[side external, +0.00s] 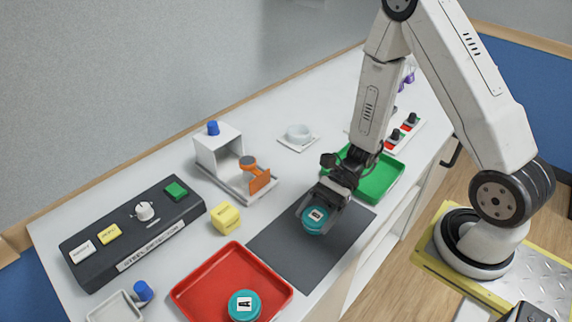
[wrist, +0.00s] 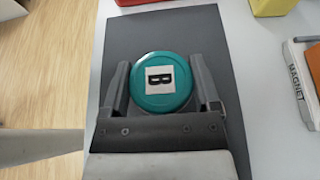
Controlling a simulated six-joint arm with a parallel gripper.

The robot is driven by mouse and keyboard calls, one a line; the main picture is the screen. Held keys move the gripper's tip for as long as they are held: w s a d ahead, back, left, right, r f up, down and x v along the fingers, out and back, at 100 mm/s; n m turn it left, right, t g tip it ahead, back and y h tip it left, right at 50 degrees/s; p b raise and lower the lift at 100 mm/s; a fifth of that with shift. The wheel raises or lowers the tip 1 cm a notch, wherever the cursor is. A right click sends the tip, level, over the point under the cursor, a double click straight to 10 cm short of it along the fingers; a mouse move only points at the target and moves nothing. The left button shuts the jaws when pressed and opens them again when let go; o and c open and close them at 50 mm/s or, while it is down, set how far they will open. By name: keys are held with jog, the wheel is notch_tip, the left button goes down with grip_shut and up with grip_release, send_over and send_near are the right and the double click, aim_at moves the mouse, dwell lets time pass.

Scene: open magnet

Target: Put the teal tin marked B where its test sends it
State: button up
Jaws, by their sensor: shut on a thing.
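The teal tin marked B (wrist: 152,82) sits between the fingers of my gripper (wrist: 161,92) in the wrist view, its label facing up. In the side view my gripper (side external: 322,205) is shut on the same tin (side external: 314,221) over the dark grey mat (side external: 290,255). I cannot tell whether the tin touches the mat. Another teal tin (side external: 244,306), marked A, lies in the red tray (side external: 197,292). The green tray (side external: 382,186) stands behind my gripper and shows no tin. The magnet stand (side external: 219,155), with an orange part (side external: 257,180), is at the back left of the mat.
A black steel detector box (side external: 135,233) with several buttons lies at the left. A yellow block (side external: 226,218) stands between it and the mat. A white cup (side external: 299,133) is at the back. The mat's left half is clear.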

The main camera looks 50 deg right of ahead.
jog(key=shift+f, duration=0.75)
jog(key=shift+f, duration=0.1)
jog(key=o, duration=1.1)
jog(key=shift+d, duration=0.1)
jog(key=v, duration=1.2)
